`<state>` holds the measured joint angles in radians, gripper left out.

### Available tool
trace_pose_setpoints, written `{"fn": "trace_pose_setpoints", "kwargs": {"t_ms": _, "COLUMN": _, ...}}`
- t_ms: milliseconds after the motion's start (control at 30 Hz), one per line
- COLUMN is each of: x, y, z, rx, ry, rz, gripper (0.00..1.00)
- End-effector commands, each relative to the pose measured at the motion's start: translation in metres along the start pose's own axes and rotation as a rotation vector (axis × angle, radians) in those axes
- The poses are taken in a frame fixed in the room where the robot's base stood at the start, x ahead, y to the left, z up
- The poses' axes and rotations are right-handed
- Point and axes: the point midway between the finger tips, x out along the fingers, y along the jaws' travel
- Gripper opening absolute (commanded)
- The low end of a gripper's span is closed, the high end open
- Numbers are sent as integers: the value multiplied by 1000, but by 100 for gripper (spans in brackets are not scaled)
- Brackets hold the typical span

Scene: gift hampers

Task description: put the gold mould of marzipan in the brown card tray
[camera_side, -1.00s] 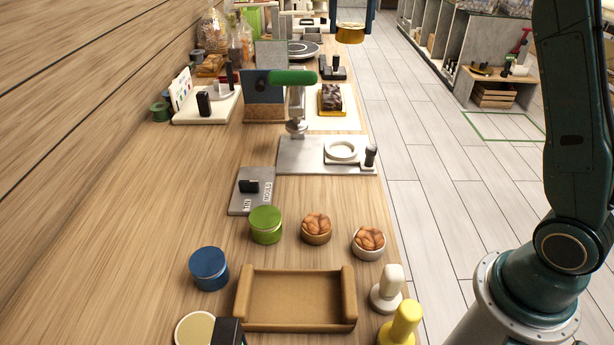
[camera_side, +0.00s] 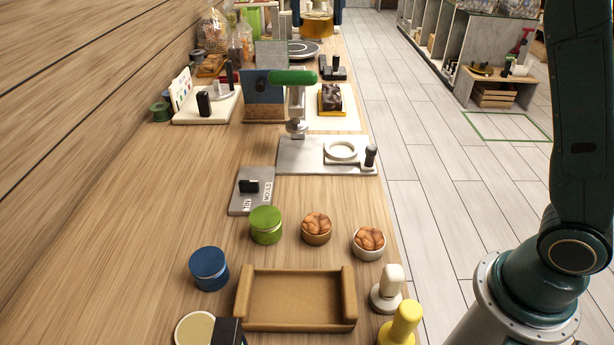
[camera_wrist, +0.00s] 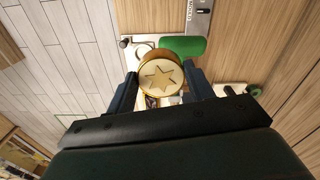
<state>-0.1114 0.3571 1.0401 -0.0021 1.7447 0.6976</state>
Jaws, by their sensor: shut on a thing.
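My gripper (camera_wrist: 162,88) is shut on the gold mould of marzipan (camera_wrist: 162,73), a round piece with a cream top and a star pressed into it. The fingers flank it on both sides. In the side view, the gold mould (camera_side: 317,27) shows at the top edge, held up at the far end of the bench, and the gripper is mostly cut off by the frame. The brown card tray (camera_side: 297,298) lies at the near end of the bench, open and empty, far from my gripper.
A blue tin (camera_side: 209,268), a green tin (camera_side: 265,225) and two bowls of brown pieces (camera_side: 316,228) stand around the tray. White (camera_side: 387,289) and yellow (camera_side: 401,324) knobbed tools stand at its right. A green-handled press (camera_side: 294,80) rises mid-bench.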

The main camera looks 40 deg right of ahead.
Motion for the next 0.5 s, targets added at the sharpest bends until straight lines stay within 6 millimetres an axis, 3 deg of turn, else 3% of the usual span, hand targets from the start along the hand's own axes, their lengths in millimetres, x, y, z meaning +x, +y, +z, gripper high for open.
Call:
{"fn": "trace_pose_setpoints", "kwargs": {"t_ms": 200, "x": -2, "y": -38, "z": 58, "rx": -128, "ry": 1, "rz": -1, "gripper": 25}}
{"fn": "trace_pose_setpoints", "kwargs": {"t_ms": 500, "x": -1, "y": -72, "z": 140, "rx": -295, "ry": 1, "rz": -1, "gripper": 25}}
